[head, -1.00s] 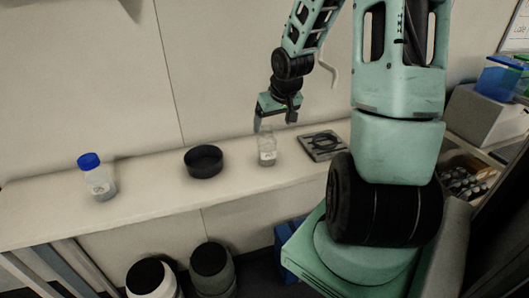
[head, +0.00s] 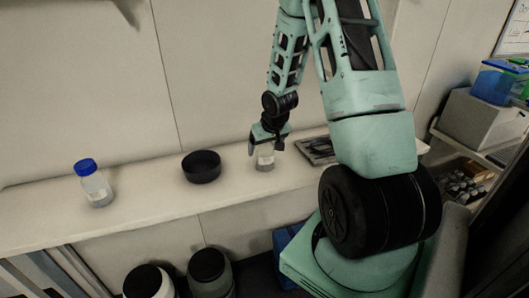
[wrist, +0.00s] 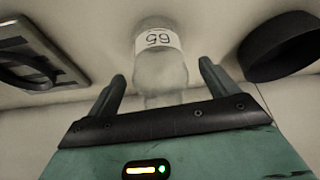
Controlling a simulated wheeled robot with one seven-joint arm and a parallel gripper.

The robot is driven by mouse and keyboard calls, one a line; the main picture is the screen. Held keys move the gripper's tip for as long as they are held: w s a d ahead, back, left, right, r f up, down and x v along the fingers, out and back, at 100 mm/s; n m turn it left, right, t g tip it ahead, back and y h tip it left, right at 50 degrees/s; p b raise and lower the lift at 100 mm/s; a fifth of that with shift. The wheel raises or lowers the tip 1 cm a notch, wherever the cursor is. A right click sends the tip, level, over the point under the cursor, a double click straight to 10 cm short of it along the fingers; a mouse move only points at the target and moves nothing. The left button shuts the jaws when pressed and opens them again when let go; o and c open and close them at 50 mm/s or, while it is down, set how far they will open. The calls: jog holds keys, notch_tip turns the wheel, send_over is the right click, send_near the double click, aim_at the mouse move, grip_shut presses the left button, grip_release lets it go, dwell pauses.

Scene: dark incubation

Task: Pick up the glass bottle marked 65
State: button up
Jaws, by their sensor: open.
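The glass bottle marked 65 (wrist: 158,62) stands on the shelf, clear with a white label; its number reads upside down in the wrist view. In the head view the bottle (head: 265,160) is partly covered by my gripper. My gripper (head: 266,147) is open and lowered over it. In the wrist view the two fingers of my gripper (wrist: 160,82) are spread on either side of the bottle's near end, with gaps to both. I cannot tell exactly how deep the bottle sits between them.
A blue-capped bottle (head: 94,184) and a black round dish (head: 201,167) stand left on the white shelf (head: 150,207). A flat grey plate with a handle (wrist: 35,55) lies close beside the bottle. The wall is close behind.

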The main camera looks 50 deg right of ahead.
jog(key=c, duration=1.2)
jog(key=shift+r, duration=0.15)
